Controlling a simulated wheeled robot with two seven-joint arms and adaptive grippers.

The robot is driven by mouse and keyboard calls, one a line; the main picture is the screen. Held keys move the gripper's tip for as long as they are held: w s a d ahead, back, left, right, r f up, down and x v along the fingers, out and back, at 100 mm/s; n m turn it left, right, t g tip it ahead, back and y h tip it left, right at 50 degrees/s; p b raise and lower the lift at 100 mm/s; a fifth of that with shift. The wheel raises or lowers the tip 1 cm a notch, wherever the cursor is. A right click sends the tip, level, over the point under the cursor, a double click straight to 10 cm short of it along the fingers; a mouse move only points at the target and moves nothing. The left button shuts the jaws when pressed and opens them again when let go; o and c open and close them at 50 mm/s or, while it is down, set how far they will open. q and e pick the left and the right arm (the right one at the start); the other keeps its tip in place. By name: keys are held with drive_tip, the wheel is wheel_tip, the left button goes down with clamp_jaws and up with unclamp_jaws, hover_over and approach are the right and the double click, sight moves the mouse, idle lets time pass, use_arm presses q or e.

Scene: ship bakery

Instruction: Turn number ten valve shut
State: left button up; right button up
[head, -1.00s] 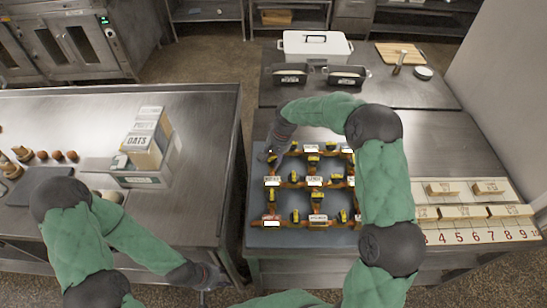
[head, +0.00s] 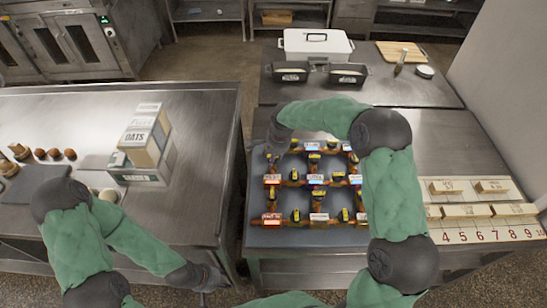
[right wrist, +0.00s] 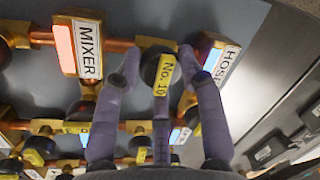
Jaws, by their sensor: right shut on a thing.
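The number ten valve has a black knob (right wrist: 150,68) with a yellow handle marked "No. 10" (right wrist: 164,75), on a copper pipe between the MIXER plate (right wrist: 88,48) and the HOSE plate (right wrist: 226,64). My right gripper (right wrist: 162,70) is shut on this valve, its purple-grey fingers on both sides of the handle. In the head view my right gripper (head: 277,145) is at the far left corner of the valve board (head: 340,238), and the arm hides part of the board. My left gripper (head: 208,279) hangs low by the left table, away from the board; its fingers are unclear.
Several other yellow-handled valves and labelled plates crowd the board. A numbered rack (head: 500,234) with wooden tags lies to the right. Dark pans (head: 348,76) and a white bin (head: 315,46) stand behind. Boxes (head: 146,135) stand on the left table.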

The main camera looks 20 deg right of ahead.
drive_tip(key=shift+r, duration=0.1)
idle(0.4)
drive_tip(key=o, duration=1.1)
drive_tip(key=shift+o, duration=0.2)
drive_tip(key=v, duration=1.1)
drive_tip(key=shift+r, duration=0.4)
drive_tip(key=shift+s, duration=0.15)
